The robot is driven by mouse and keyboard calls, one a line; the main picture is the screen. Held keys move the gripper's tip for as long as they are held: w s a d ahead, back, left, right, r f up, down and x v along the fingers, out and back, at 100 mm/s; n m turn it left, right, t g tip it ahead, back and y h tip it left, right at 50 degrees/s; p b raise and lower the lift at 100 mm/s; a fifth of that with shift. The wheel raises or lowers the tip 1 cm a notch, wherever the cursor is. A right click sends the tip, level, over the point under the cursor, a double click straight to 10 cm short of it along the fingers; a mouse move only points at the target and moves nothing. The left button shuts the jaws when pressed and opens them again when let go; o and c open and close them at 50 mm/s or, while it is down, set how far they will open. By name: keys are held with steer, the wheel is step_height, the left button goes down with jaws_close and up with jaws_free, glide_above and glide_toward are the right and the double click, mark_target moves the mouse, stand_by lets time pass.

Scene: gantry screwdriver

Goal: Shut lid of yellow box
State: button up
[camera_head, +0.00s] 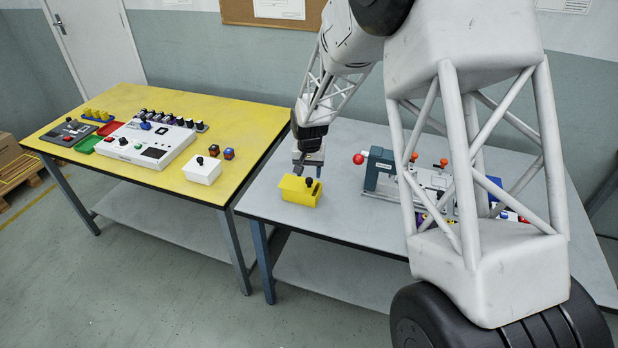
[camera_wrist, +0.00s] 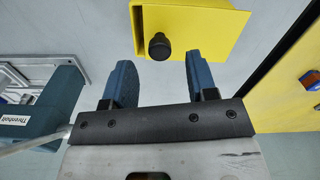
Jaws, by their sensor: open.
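The yellow box (camera_head: 298,191) sits near the left edge of the grey table, with a dark knob at its right side. In the wrist view its yellow panels (camera_wrist: 215,22) fill the top middle, and the round black knob (camera_wrist: 160,46) faces my gripper. How far the lid stands open cannot be told. My gripper (camera_head: 308,172) is just above and beside the box. In the wrist view my gripper (camera_wrist: 160,66) is open and empty, its blue fingers spread on either side of the knob's line, with the knob just beyond the tips.
A teal and grey device (camera_head: 380,172) with a red ball handle stands to the right on the grey table (camera_head: 270,205). The yellow table (camera_head: 235,125) on the left carries a white box (camera_head: 202,171), a white panel (camera_head: 145,143) and small parts. Bare grey tabletop surrounds the yellow box.

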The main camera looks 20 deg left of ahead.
mark_target(309, 179)
steer(key=shift+f, duration=1.5)
jaws_close()
